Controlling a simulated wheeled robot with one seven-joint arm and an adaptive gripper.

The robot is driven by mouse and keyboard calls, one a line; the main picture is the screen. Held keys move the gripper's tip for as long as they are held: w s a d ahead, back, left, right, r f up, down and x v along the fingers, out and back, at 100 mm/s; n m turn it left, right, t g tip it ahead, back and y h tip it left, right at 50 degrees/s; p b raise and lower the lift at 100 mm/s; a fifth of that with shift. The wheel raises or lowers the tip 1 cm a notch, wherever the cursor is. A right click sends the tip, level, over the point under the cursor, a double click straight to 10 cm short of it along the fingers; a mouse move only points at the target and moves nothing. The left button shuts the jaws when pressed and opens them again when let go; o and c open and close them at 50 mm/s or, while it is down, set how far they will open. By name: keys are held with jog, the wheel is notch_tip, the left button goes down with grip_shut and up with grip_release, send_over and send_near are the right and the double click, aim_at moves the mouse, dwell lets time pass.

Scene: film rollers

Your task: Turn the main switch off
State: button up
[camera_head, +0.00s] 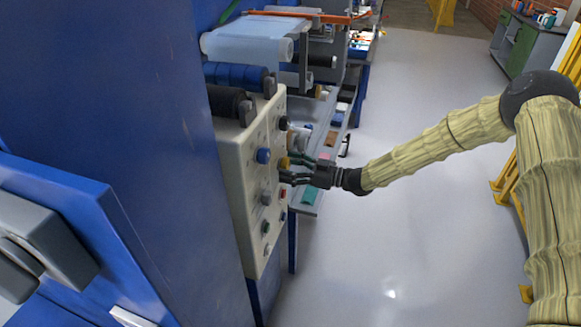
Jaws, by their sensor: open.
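A beige control panel (240,180) with several knobs and buttons faces right on the side of the blue machine. A red button (283,194) sits lower down. I cannot tell which of these is the main switch, as no labels are readable. My gripper (288,169) is open, its dark fingers pointing left at the panel's middle, close to the yellow knob. I cannot tell whether they touch it.
The blue machine cabinet (150,110) fills the left, with a grey boxy fitting (45,235) at lower left. Film rollers (245,48) stand above the panel. The grey floor (400,240) is clear at centre; yellow railing (507,180) stands right.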

jog(key=c, duration=1)
jog(key=shift+f+n+b, duration=0.1)
jog(key=shift+n+b, duration=0.2)
jog(key=shift+b, duration=0.3)
jog(key=n+b, duration=1.1)
jog(key=b, duration=0.2)
jog(key=shift+w, duration=0.2)
jog(key=shift+d+r+n+b, duration=0.1)
jog(key=shift+r+n+b, duration=0.1)
jog(key=shift+n+b, duration=0.85)
jog(key=shift+r+n, duration=0.1)
jog(key=shift+n, duration=0.15)
